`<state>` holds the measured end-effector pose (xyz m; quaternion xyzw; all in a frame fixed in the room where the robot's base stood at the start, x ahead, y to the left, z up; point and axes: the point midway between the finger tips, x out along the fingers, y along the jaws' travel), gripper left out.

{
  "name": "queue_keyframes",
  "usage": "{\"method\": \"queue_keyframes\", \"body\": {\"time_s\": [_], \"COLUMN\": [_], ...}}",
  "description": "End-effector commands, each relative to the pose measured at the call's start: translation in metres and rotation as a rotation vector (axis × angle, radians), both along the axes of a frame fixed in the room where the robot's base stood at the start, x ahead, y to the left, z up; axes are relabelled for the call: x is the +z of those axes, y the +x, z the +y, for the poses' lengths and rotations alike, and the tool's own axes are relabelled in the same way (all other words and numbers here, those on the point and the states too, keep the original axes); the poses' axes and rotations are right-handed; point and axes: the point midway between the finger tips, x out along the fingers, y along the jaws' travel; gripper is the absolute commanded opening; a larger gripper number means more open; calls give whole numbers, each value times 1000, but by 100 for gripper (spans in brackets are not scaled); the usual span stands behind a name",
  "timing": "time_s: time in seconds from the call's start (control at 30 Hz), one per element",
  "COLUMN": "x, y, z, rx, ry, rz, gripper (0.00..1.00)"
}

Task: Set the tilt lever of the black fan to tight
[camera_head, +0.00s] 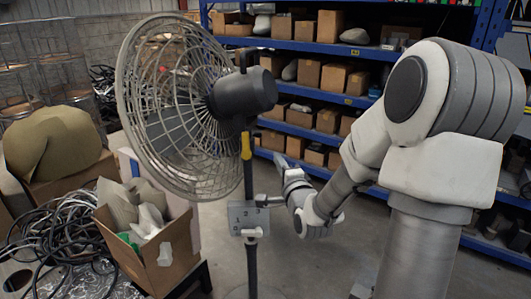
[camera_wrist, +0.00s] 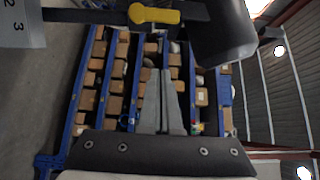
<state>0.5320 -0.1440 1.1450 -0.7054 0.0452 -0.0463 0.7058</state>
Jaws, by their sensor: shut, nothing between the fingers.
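The black fan has a round wire cage (camera_head: 180,105) and a black motor housing (camera_head: 245,92) on an upright pole. Its yellow tilt lever (camera_head: 246,146) sits just below the housing and lies along the pole. In the wrist view the lever (camera_wrist: 153,14) shows at the top edge, between the housing (camera_wrist: 222,30) and a grey numbered box (camera_wrist: 20,22). My gripper (camera_head: 281,160) is right of the pole, a little lower than the lever and apart from it. Its fingers (camera_wrist: 160,75) are shut and empty. The lever's side facing away is hidden.
The grey numbered control box (camera_head: 248,217) is on the pole below the lever. A cardboard box (camera_head: 160,250) and coiled black cables (camera_head: 55,245) lie at the left. Blue shelving (camera_head: 330,46) with boxes stands behind. Floor is open between fan and shelves.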

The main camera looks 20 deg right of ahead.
Motion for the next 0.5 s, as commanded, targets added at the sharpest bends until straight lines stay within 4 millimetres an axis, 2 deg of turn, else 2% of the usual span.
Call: {"method": "queue_keyframes", "body": {"time_s": [0.5], "x": [1], "y": [90], "z": [-11], "rx": [1], "ry": [2], "rz": [0], "gripper": [0]}}
